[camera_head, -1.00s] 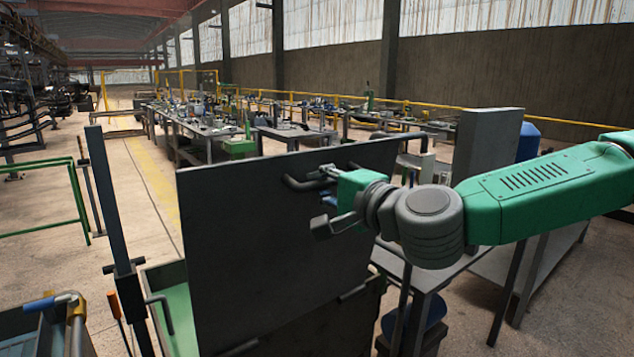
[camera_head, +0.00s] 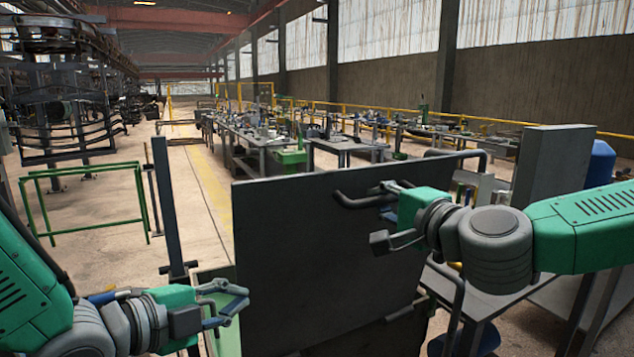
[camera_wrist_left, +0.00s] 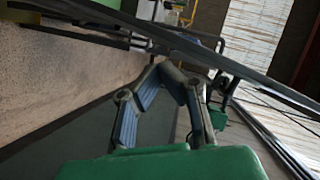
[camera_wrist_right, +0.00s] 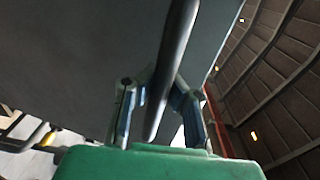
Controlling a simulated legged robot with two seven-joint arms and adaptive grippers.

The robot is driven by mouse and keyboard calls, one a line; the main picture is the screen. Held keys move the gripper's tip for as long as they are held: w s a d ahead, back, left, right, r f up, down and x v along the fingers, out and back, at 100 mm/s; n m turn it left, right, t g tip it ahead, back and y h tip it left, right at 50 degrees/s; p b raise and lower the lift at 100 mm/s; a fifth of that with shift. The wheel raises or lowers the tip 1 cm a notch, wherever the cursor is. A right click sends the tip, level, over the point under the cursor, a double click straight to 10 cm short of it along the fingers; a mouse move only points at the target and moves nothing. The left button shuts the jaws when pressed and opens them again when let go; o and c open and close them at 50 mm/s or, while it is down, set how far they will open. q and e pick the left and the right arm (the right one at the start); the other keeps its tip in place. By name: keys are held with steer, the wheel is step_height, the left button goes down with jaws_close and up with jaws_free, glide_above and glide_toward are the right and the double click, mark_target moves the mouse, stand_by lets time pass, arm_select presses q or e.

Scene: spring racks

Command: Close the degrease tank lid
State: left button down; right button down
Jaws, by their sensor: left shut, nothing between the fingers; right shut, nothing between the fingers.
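The lid, a large dark grey panel (camera_head: 300,255), stands nearly upright in the middle of the head view. A dark bar handle (camera_head: 352,201) sticks out near its upper right. My right gripper (camera_head: 384,188) is shut at this handle, with nothing gripped. In the right wrist view the handle bar (camera_wrist_right: 172,65) crosses in front of the fingers; I cannot tell whether they touch it. My left gripper (camera_head: 240,295) is shut and empty, in front of the panel's lower left edge. Its fingers (camera_wrist_left: 172,70) meet in the left wrist view. The tank under the panel is mostly hidden.
A dark upright post (camera_head: 166,205) stands left of the panel. A green rail frame (camera_head: 88,205) is on the floor further left. A grey bench (camera_head: 492,298) and a tall grey box (camera_head: 548,180) are at right. Open floor lies behind, at left.

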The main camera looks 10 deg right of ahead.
mark_target(319, 182)
arm_select(q)
steer(key=d+r+m+h, duration=0.1)
steer(key=r+m, duration=0.1)
steer(key=r, duration=0.3)
steer(key=s+d+r+m+h, duration=0.1)
steer(key=d+r+m, duration=0.1)
steer(key=r, duration=0.3)
steer(key=d+r+m+h, duration=0.2)
steer(key=r+m, duration=0.1)
steer(key=r, duration=0.3)
steer(key=shift+s+m, duration=0.15)
steer(key=shift+m, duration=0.25)
steer(key=x, duration=0.9)
steer(key=shift+r, duration=0.15)
steer(key=shift+d, duration=0.2)
steer(key=shift+r, duration=0.1)
